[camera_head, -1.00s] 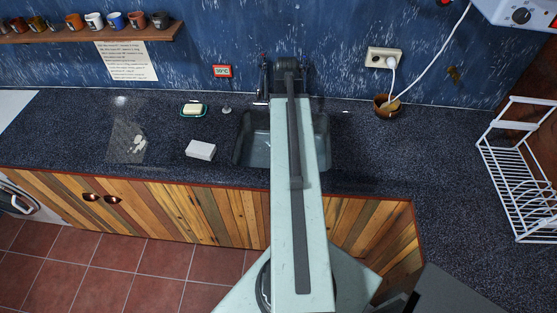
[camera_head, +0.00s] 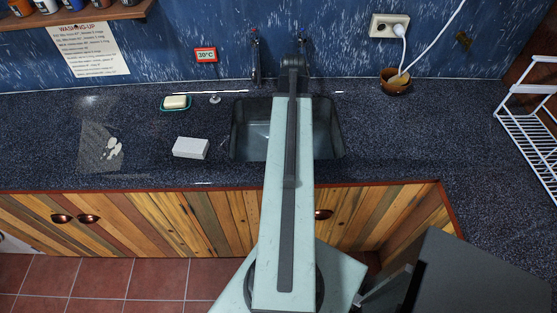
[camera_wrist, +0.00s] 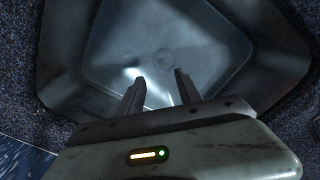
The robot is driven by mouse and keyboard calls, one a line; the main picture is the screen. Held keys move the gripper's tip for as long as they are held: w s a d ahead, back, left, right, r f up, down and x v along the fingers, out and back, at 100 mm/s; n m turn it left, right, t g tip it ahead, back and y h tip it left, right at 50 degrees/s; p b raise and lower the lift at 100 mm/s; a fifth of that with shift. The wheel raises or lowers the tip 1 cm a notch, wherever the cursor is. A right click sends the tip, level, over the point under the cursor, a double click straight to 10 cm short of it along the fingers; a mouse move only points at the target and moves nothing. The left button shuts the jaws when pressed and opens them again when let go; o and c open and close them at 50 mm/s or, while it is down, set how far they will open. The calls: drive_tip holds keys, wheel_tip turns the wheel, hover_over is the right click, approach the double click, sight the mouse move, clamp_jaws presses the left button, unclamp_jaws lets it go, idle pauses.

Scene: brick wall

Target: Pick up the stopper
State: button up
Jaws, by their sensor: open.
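A small pale grey disc with a short upright knob (camera_head: 215,99), which looks like the stopper, stands on the dark counter just left of the sink's back left corner. The grey sink (camera_head: 240,130) lies under my arm. My gripper (camera_wrist: 159,76) is open and empty in the wrist view, its two fingers pointing over the sink basin (camera_wrist: 100,75). A round drain (camera_wrist: 163,60) shows on the basin floor beyond the fingertips. The stopper is not visible in the wrist view. My arm hides the gripper in the head view.
A soap bar in a green dish (camera_head: 176,103) sits left of the stopper. A white block (camera_head: 190,148) lies nearer the front edge. Taps (camera_head: 255,60) rise behind the sink. A brown pot (camera_head: 395,82) and a white rack (camera_head: 530,140) stand to the right.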

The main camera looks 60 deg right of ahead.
drive_tip(key=f+b, duration=0.2)
drive_tip(key=f, duration=0.1)
drive_tip(key=f+b, duration=0.6)
drive_tip(key=shift+w+a+f, duration=0.1)
drive_tip(key=shift+w+f, duration=0.25)
drive_tip(key=shift+w, duration=0.05)
drive_tip(key=f+b, duration=0.3)
drive_tip(key=w+f+b, duration=0.1)
drive_tip(key=f+b, duration=0.1)
drive_tip(key=shift+a+f, duration=0.2)
drive_tip(key=shift+f, duration=0.05)
drive_tip(key=shift+r, duration=0.2)
clamp_jaws()
